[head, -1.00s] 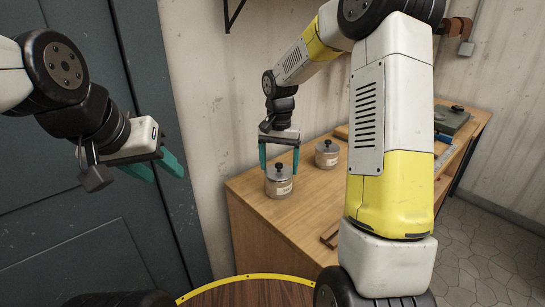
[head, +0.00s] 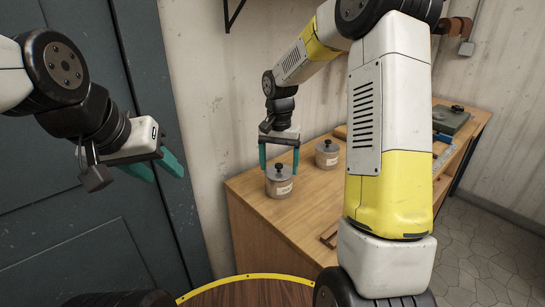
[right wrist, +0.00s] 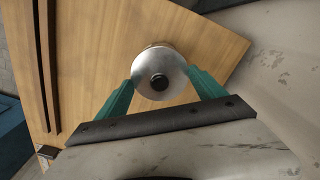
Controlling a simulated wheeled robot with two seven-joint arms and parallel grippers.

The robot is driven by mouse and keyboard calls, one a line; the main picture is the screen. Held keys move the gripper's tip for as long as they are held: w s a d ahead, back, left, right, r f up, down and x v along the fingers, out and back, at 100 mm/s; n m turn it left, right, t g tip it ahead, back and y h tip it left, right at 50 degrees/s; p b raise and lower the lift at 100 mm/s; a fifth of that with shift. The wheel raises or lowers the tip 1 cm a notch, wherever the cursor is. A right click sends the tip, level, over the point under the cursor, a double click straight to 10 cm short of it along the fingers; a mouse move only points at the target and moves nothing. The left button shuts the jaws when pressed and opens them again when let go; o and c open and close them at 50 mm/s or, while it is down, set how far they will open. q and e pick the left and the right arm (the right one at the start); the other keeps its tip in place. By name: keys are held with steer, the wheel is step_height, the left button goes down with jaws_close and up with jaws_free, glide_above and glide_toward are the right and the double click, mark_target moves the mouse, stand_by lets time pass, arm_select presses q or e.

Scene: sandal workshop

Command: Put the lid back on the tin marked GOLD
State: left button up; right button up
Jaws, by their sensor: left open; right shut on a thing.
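The nearer metal tin (head: 279,189) stands at the left end of the wooden bench, with a pale label too small to read. A round silver lid (right wrist: 160,73) with a black knob is at its top, and the lid also shows in the head view (head: 279,173). My right gripper (head: 279,172) points down and is shut on the lid's rim, one green finger on each side. I cannot tell whether the lid is fully seated. A second tin (head: 327,157) with its lid on stands behind to the right. My left gripper (head: 163,172) is open and empty, away from the bench.
The bench (head: 310,205) has clear wood around the tins. A dark thin handle-like piece (head: 328,239) lies near its front edge. A grey-green box (head: 452,119) stands at the far right end.

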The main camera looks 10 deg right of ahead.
steer(key=shift+f, duration=0.1)
stand_by(0.7)
steer(key=o, duration=1.3)
steer(key=shift+r, duration=3.5)
jaws_close()
steer(key=shift+f, duration=0.2)
steer(key=shift+f, duration=2)
